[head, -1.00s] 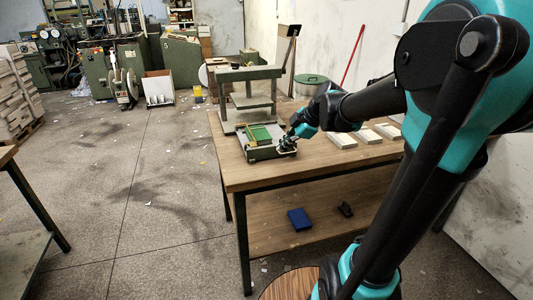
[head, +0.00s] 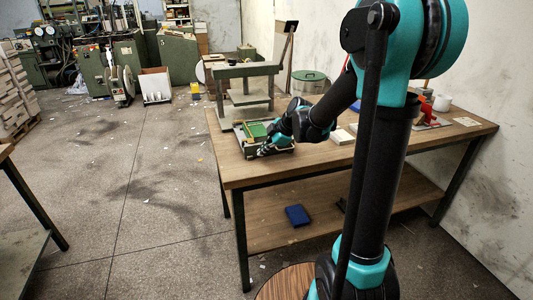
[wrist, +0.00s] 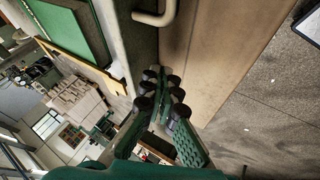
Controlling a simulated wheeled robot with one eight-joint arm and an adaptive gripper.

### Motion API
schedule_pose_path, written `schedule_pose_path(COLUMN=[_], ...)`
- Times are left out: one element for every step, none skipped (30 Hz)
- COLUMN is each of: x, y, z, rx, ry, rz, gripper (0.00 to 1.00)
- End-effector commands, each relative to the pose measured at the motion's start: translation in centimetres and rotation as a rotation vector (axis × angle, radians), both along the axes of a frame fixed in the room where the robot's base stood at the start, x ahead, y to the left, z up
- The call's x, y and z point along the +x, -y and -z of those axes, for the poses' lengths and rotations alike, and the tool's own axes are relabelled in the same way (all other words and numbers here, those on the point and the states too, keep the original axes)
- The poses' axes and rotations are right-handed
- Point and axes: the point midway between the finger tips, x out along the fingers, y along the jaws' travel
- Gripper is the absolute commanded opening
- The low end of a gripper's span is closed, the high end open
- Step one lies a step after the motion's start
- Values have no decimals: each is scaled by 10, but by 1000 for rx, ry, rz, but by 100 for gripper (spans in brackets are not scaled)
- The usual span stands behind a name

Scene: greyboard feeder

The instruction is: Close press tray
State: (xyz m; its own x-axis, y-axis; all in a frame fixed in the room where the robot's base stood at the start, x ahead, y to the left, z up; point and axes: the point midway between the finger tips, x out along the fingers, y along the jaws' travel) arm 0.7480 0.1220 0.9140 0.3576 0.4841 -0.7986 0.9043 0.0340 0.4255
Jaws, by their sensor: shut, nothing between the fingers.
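The press (head: 247,71) is a grey-green frame at the back left corner of the table. Its tray (head: 285,150) is pulled out toward the front, with a green sheet (head: 258,130) on it. My gripper (head: 266,149) is at the tray's front side and partly hides it. In the wrist view, the gripper (wrist: 166,84) is shut and empty, its fingertips close together. A pale curved handle (wrist: 156,17) on the tray front (wrist: 141,45) lies above the fingertips, apart from them. I cannot tell whether the fingers touch the tray.
The wooden table (head: 235,172) carries pale blocks (head: 342,136) right of my gripper and a red tool (head: 428,113) farther right. A blue object (head: 297,215) lies on the lower shelf. Open floor (head: 165,195) is left of the table.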

Motion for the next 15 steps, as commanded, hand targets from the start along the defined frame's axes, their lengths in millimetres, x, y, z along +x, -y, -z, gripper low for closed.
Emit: schedule_pose_path(x=[3,5,6,6,7,7,7,7,7,7,7,7,7,7,7], y=[-1,-1,-2,-2,-2,-2,-2,-2,-2,-2,-2,-2,-2,-2,-2], z=[0,0,0,0,0,0,0,0,0,0,0,0,0,0,0], rx=[0,0,0,0,0,0,0,0,0,0,0,0,0,0,0], ry=[0,0,0,0,0,0,0,0,0,0,0,0,0,0,0], rz=[0,0,0,0,0,0,0,0,0,0,0,0,0,0,0], gripper=[0,0,0,0,0,0,0,0,0,0,0,0,0,0,0])
